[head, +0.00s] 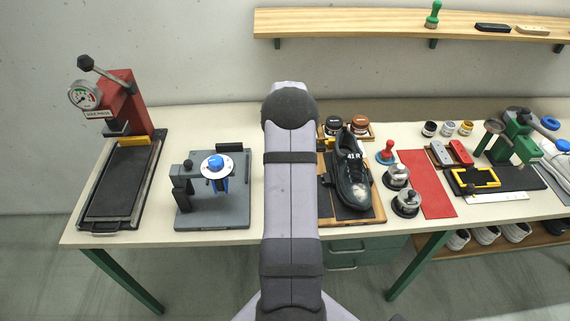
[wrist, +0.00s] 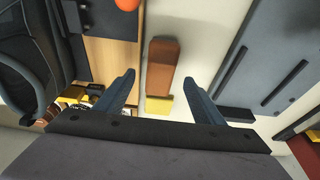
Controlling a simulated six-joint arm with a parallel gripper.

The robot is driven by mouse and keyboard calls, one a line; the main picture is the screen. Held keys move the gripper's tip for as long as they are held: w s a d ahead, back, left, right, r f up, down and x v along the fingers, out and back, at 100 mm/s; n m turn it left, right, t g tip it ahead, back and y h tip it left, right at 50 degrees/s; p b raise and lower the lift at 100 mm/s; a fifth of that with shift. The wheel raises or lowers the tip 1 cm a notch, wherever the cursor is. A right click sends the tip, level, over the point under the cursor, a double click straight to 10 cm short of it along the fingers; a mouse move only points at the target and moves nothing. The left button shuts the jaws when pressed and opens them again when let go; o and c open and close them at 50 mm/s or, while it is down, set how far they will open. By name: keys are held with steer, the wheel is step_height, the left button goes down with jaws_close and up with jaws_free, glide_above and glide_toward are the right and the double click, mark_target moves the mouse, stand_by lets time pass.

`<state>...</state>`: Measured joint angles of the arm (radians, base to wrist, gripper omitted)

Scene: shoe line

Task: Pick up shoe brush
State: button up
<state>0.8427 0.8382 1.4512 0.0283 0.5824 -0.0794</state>
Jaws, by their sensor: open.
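A brown block with a yellow end, which looks like the shoe brush (wrist: 162,66), lies on the pale tabletop in the wrist view. My gripper (wrist: 160,82) is open, with its two dark fingers apart on either side of the brush in the picture. Nothing is held between them. The gap in height between fingers and brush is hard to judge. In the head view my arm covers the middle of the table, and neither the brush nor my fingers show there.
A black shoe (head: 352,180) stands on a wooden board (head: 326,212) just right of my arm. A grey fixture with a blue knob (head: 215,162) stands to the left. A red press (head: 125,105) is at the far left. Bare tabletop (wrist: 205,30) lies beside the brush.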

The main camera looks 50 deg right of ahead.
steer(key=shift+p+x, duration=0.7)
steer(key=shift+x, duration=0.8)
steer(key=shift+w+f, duration=0.15)
steer(key=shift+f+b, duration=0.25)
steer(key=shift+b, duration=0.1)
steer(key=shift+c, duration=0.2)
steer(key=c, duration=1.1)
steer(key=shift+r, duration=0.1)
steer(key=shift+c, duration=0.2)
steer(key=shift+d+r, duration=0.1)
steer(key=shift+r, duration=0.25)
step_height(320, 180, up, 10)
steer(key=b, duration=0.3)
steer(key=shift+f, duration=0.15)
